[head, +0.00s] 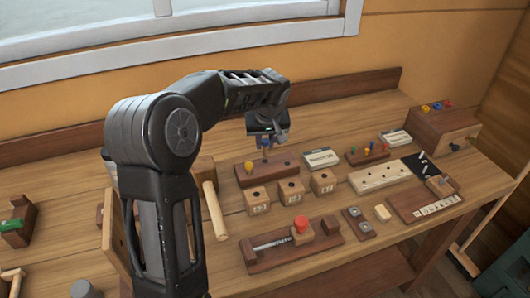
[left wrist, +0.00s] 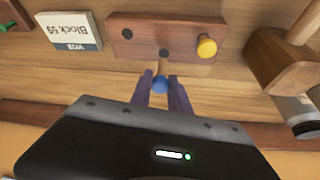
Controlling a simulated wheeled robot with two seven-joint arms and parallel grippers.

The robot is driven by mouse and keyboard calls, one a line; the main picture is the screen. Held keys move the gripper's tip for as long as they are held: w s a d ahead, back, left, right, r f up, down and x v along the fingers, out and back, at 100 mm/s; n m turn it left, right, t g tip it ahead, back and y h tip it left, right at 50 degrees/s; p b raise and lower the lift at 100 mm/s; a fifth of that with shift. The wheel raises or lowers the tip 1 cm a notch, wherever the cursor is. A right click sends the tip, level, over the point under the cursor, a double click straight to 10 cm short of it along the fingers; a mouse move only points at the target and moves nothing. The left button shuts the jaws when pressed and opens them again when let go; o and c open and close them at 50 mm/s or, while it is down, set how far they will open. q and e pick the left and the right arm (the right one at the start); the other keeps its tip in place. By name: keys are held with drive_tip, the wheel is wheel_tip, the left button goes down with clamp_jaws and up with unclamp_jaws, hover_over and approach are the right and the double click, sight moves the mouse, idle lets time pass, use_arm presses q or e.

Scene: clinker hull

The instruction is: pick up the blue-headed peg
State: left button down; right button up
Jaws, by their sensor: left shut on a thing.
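My left gripper (head: 267,140) is shut on the blue-headed peg (head: 266,143) above the dark wooden peg board at the back of the bench. In the left wrist view the peg's blue head (left wrist: 160,86) sits between the two fingers (left wrist: 161,94), and its light wooden shaft points toward the board. The peg board (head: 281,169) has dark holes and a yellow-headed peg (head: 249,167) standing at its left end in the head view. One hole shows right by the shaft's tip; I cannot tell whether the tip is clear of it. My right gripper is not in view.
Three small wooden blocks (head: 291,190) stand in front of the board. A white-labelled card block (head: 320,158) lies to its right. A clamp-like fixture with a red knob (head: 301,224) is nearer the front. A wooden rod (head: 215,211) lies left of the blocks.

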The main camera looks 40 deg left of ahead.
sight(265, 140)
use_arm(q)
wheel_tip(265, 140, up, 6)
drive_tip(key=shift+f, duration=0.25)
idle(0.5)
